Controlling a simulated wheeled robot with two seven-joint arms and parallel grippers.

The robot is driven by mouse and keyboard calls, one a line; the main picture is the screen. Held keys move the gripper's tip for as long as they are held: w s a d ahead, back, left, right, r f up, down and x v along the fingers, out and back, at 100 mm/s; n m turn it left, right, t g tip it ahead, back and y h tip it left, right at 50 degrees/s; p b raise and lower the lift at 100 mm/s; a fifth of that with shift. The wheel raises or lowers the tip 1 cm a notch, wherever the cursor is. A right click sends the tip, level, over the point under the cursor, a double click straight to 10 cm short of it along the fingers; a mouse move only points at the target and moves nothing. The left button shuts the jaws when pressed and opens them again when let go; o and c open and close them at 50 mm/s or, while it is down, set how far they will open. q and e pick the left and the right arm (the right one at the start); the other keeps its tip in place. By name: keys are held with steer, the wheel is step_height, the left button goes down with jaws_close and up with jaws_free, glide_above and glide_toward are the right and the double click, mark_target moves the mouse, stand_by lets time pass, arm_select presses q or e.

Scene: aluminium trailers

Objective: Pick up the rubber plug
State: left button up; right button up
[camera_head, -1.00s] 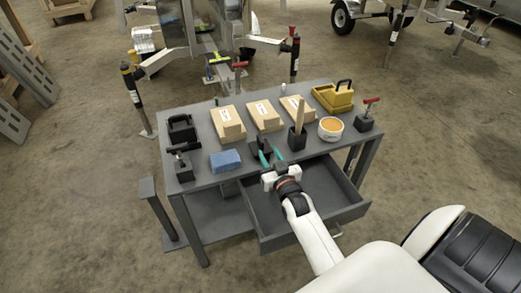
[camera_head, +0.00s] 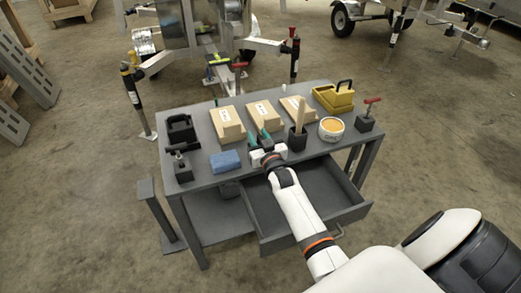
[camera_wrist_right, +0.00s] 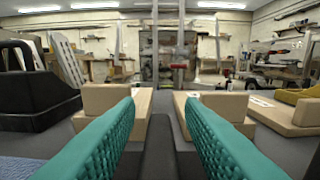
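My right gripper (camera_head: 262,145) is at the front middle of the grey workbench, low over its top, between the blue sponge and the black holder with a wooden stick. In the right wrist view its two teal fingers (camera_wrist_right: 160,135) stand apart. A dark grey, block-like form (camera_wrist_right: 160,145) shows in the gap between them, with no clear contact. I cannot tell whether it is the rubber plug, and I cannot make the plug out surely elsewhere. In the head view my gripper covers this spot. My left gripper is not in view.
The workbench (camera_head: 207,143) has an open drawer (camera_head: 340,209) below my right arm. A blue sponge (camera_head: 225,161) lies left of my gripper, the stick holder (camera_head: 297,139) right. A round tin (camera_head: 331,130) is farther right.

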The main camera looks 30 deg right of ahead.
jaws_close()
